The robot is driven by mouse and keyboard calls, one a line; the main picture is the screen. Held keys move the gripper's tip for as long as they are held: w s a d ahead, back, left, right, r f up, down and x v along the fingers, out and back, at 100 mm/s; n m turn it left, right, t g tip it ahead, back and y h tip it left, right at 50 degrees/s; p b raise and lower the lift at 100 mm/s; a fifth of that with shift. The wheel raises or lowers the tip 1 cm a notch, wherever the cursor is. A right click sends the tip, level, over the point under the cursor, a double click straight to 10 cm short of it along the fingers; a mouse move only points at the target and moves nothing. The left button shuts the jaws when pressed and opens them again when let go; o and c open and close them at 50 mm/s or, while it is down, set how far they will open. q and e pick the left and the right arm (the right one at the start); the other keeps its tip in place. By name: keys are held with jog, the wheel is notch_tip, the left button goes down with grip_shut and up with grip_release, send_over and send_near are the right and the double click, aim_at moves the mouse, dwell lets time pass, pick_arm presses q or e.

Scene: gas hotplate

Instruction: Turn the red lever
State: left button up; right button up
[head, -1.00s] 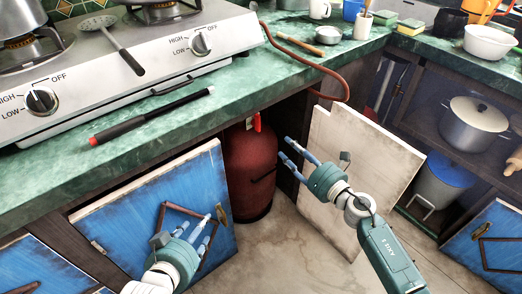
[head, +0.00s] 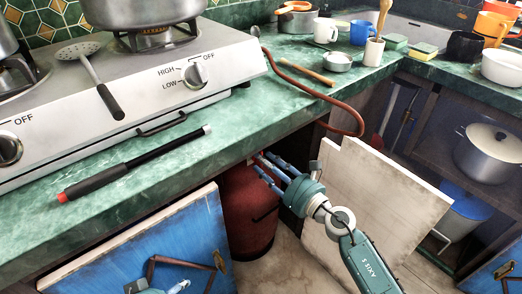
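The red gas bottle (head: 247,212) stands under the counter in the open cabinet. A small bit of red, likely the lever (head: 257,158), shows at its top by my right fingertips; most of it is hidden. My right gripper (head: 262,162) reaches in from the right at the bottle's top. Its fingers look apart, and I cannot tell whether they touch the lever. My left gripper (head: 172,288) is at the bottom edge in front of the blue door, mostly cut off.
The green counter (head: 225,135) edge lies just above the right gripper. The blue door (head: 190,235) hangs open at left, the pale door (head: 385,205) at right. A red hose (head: 345,108) runs over the counter edge. A black stick (head: 135,165) lies near the edge.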

pick_arm(q)
jog(key=shift+s+a+f+g, duration=0.2)
jog(key=shift+g, duration=0.1)
pick_arm(e)
jog(key=shift+w+a, duration=0.2)
jog(key=shift+w, duration=0.05)
grip_shut()
pick_arm(q)
jog(key=shift+r, duration=0.1)
